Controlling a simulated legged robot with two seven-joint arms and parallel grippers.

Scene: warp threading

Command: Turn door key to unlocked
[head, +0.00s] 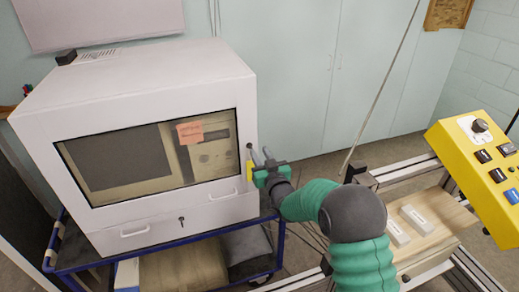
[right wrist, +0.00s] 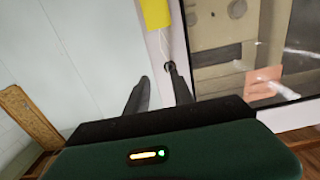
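The white cabinet (head: 150,80) stands at left with a windowed door (head: 243,140). A yellow tag (head: 249,170) hangs at the door's right edge, beside my right gripper (head: 261,155). In the right wrist view, a thin cord runs from the yellow tag (right wrist: 156,13) to a small dark round piece (right wrist: 169,66), perhaps the key or its lock. One fingertip of my right gripper (right wrist: 158,73) overlaps this piece; touching or not, I cannot tell. The two fingers are apart with nothing visible between them. The key's angle is not clear. My left gripper is out of view.
A small dark keyhole or key (head: 182,221) shows on the cabinet's lower panel, between white handles. A blue cart (head: 160,243) carries the cabinet. A yellow control box (head: 468,160) and a metal-framed bench with white blocks (head: 413,219) stand at right.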

